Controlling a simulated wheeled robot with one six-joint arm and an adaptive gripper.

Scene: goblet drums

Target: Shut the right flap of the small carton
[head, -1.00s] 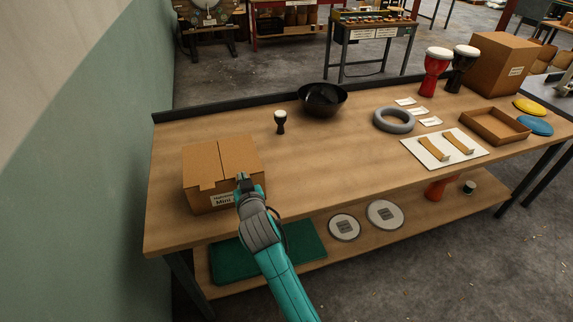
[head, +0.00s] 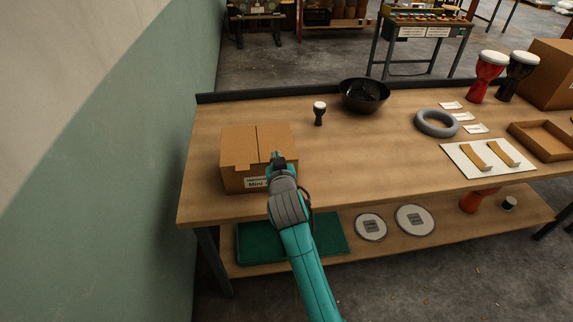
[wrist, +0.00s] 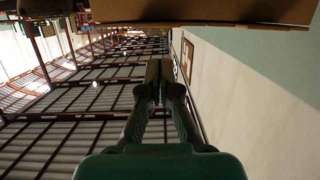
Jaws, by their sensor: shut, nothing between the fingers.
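The small carton (head: 240,178) is a brown cardboard box with a partly hidden white "Mini" label, near the left end of the workbench. Its left flap (head: 238,146) and right flap (head: 274,138) both appear to lie flat across the top, with a seam between them. My gripper (head: 279,157) is shut and empty, over the right flap's front edge; I cannot tell whether it touches. My arm hides the carton's front right part. In the wrist view, the shut fingers (wrist: 153,75) point up toward a brown cardboard edge (wrist: 200,12).
On the workbench (head: 350,150), a small dark goblet drum (head: 319,113) and a black bowl (head: 364,96) stand behind and right of the carton. A grey ring (head: 436,123) and white board (head: 488,160) lie farther right. A green wall (head: 190,130) rises at left.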

